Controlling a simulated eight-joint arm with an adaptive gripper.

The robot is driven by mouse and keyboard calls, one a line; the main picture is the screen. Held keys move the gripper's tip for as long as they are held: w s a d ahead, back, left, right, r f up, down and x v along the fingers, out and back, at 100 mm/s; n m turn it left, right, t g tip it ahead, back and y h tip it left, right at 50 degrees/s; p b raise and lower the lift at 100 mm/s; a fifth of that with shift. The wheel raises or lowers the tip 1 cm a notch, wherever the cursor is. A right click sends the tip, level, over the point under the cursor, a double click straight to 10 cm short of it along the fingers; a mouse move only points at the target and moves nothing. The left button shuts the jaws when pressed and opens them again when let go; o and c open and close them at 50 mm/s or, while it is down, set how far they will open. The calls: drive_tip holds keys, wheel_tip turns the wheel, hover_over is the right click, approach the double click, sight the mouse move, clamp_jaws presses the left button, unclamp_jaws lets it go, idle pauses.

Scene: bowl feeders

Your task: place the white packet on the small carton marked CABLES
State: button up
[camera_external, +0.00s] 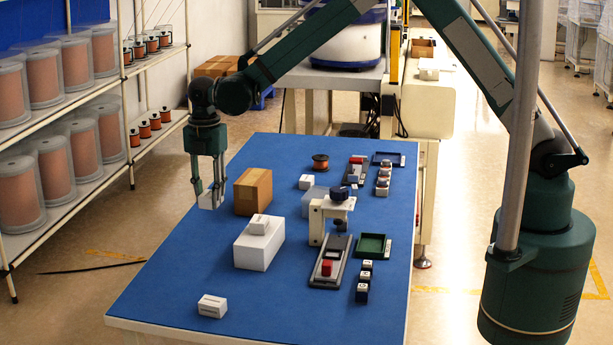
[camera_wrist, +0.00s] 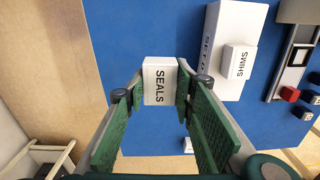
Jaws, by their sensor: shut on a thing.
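My gripper (camera_external: 208,190) is shut on a small white box (camera_external: 207,201), held in the air above the table's left edge. In the wrist view the box (camera_wrist: 159,82) reads SEALS, between the fingertips of my gripper (camera_wrist: 160,90). A small white carton (camera_external: 212,306) lies alone near the table's front left corner; its edge shows in the wrist view (camera_wrist: 187,145). Another small white carton (camera_external: 306,182) stands farther back. Their labels are too small to read. A small carton marked SHIMS (camera_wrist: 240,62) rests on a larger white box (camera_wrist: 219,42). I cannot read CABLES anywhere.
A brown carton (camera_external: 252,191) stands right of my gripper, behind the larger white box (camera_external: 259,250). A press-like fixture (camera_external: 325,215), a green tray (camera_external: 373,246) and small blocks occupy the table's right side. The blue table (camera_external: 180,270) is bare around the front left carton.

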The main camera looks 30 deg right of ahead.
drive_tip(key=w+d+r+p, duration=0.1)
drive_tip(key=w+d+r, duration=0.3)
drive_tip(key=w+d, duration=0.8)
wheel_tip(320, 180, up, 3)
hover_over(253, 176)
drive_tip(key=shift+s+a+r+n+p, duration=0.1)
drive_tip(key=shift+s+n+p, duration=0.15)
drive_tip(key=shift+p, duration=0.2)
drive_tip(key=shift+f, duration=3.15)
drive_tip(key=shift+f, duration=1.85)
drive_tip(key=shift+f, duration=0.2)
